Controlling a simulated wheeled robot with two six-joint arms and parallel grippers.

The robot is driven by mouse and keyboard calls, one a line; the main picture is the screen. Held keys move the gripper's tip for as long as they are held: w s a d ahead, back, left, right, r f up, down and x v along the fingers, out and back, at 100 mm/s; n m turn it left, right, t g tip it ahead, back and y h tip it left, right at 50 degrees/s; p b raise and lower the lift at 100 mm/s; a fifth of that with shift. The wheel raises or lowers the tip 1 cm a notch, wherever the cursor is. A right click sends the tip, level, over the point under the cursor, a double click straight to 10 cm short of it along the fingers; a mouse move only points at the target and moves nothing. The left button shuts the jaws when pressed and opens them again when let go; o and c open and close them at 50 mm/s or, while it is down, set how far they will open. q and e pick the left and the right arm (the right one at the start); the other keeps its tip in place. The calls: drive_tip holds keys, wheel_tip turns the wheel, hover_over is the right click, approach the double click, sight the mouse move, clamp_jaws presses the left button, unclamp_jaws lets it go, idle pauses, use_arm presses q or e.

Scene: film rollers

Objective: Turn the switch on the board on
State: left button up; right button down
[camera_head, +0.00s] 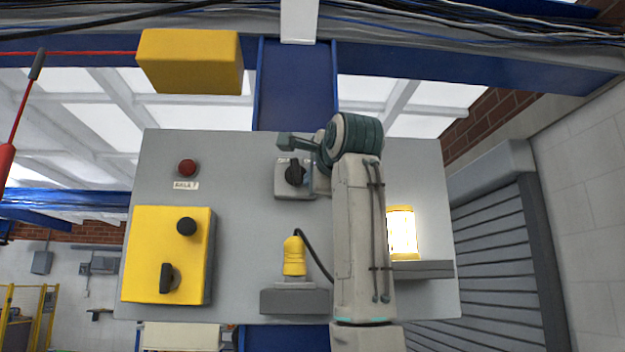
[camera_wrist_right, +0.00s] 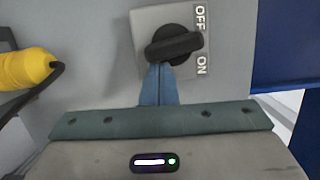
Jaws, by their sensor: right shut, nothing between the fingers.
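The switch (camera_head: 295,173) is a black rotary knob on a light grey plate in the upper middle of the board (camera_head: 235,150). In the right wrist view the knob (camera_wrist_right: 174,45) has its bar lying roughly sideways, slightly tilted. Its right end lies between the printed OFF and ON, so I cannot tell its setting. My right gripper (camera_wrist_right: 159,84) is shut and empty, its blue fingertips together right at the knob's edge. Whether they touch it is unclear. In the head view the right gripper (camera_head: 311,180) is partly hidden by my arm. My left gripper is not in view.
The board also carries a red button (camera_head: 187,168), a yellow box (camera_head: 150,235) with two black controls, a yellow plug-like part (camera_head: 293,257) with a black cable, and a glowing yellow-framed lamp (camera_head: 402,234). A yellow block (camera_head: 190,60) is above the board.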

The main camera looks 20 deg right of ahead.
drive_tip(key=shift+w+a+f+m+t+b, duration=0.1)
drive_tip(key=shift+a+f+m+t+b, duration=0.15)
drive_tip(key=shift+m+b, duration=0.55)
drive_tip(key=shift+a+f+m+t+b, duration=0.15)
drive_tip(key=shift+f+m+b, duration=0.1)
drive_tip(key=shift+m, duration=1.05)
drive_tip(key=shift+w+a+f+m+t+h+b, duration=0.1)
drive_tip(key=shift+a+f+m+t+h+b, duration=0.15)
drive_tip(key=shift+m, duration=0.6)
drive_tip(key=shift+w+a+m+t+h+b, duration=0.15)
drive_tip(key=shift+m+h+b, duration=0.15)
drive_tip(key=shift+m, duration=0.55)
drive_tip(key=shift+s, duration=0.1)
drive_tip(key=shift+a+m, duration=0.15)
drive_tip(key=shift+m, duration=0.15)
drive_tip(key=shift+a, duration=0.1)
drive_tip(key=shift+f, duration=0.15)
